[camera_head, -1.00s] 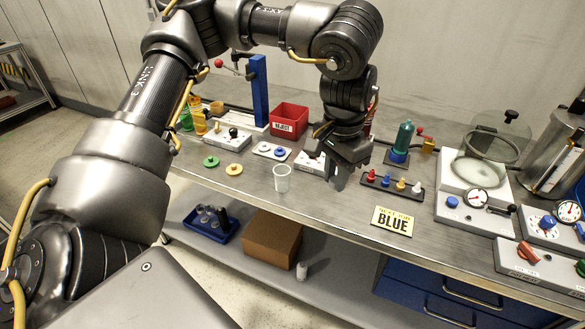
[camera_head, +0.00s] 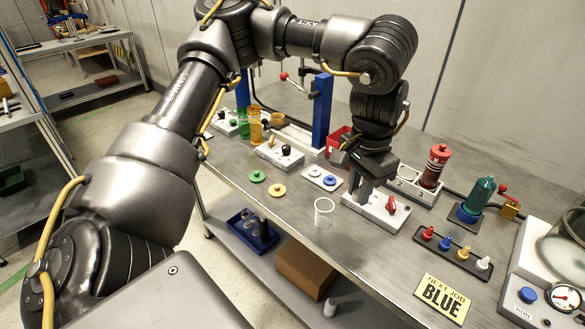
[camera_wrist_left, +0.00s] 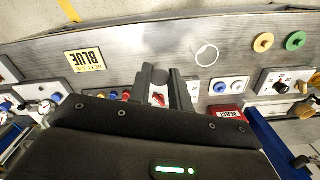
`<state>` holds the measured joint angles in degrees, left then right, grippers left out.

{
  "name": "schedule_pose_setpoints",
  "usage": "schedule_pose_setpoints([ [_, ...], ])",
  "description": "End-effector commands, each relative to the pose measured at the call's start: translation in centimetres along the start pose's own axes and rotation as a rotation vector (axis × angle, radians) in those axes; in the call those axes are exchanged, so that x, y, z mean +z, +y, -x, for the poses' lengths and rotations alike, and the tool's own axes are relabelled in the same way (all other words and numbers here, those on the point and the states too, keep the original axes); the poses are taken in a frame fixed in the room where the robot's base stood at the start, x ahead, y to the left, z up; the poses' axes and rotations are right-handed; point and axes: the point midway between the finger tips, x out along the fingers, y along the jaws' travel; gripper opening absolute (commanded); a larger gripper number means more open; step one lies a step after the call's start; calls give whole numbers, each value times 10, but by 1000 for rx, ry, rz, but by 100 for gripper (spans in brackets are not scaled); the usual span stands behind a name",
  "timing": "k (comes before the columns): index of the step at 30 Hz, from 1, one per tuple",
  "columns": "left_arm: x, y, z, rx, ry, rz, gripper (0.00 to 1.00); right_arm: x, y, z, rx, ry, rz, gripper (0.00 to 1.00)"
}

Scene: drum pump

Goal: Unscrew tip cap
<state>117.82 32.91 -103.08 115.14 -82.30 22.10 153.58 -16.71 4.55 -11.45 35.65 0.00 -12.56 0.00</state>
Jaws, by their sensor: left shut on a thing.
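My left gripper (camera_head: 362,190) points down over the white box with the red knob (camera_head: 391,204), just left of that knob. In the left wrist view its two fingers (camera_wrist_left: 162,74) are a little apart. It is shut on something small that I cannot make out. No tip cap can be told for sure. A teal cartridge (camera_head: 478,196) stands upright in a dark blue base (camera_head: 466,214), apart from the gripper. A black rack (camera_head: 462,258) holds red, blue, yellow and white nozzle-like pieces. My right gripper is out of view.
A clear cup (camera_head: 324,212) stands near the front edge, left of the gripper. A red cartridge (camera_head: 433,168) stands in a numbered white holder behind. A yellow "NEXT JOB BLUE" sign (camera_head: 442,298) lies at the front. Green (camera_head: 257,176) and yellow (camera_head: 277,190) discs lie left.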

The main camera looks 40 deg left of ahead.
Motion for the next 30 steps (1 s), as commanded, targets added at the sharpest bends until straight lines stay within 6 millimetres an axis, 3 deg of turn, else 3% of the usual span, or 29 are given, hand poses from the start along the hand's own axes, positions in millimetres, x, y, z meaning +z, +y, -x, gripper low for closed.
schedule_pose_setpoints([
  [1, 0, 0, 0, 1, 0, -20, 0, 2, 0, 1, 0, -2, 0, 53],
  [4, 2, -5, -3, 4, -1, -114, 0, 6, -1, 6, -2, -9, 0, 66],
  [10, 18, -32, -19, 14, 3, -546, 0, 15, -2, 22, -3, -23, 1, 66],
  [21, 68, -84, -57, 8, 10, -1544, 0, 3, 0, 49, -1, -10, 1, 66],
  [25, 83, -96, -66, 3, 7, -1799, 0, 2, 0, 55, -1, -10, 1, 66],
  [30, 95, -104, -72, -2, 1, -1997, 0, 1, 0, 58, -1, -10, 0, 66],
])
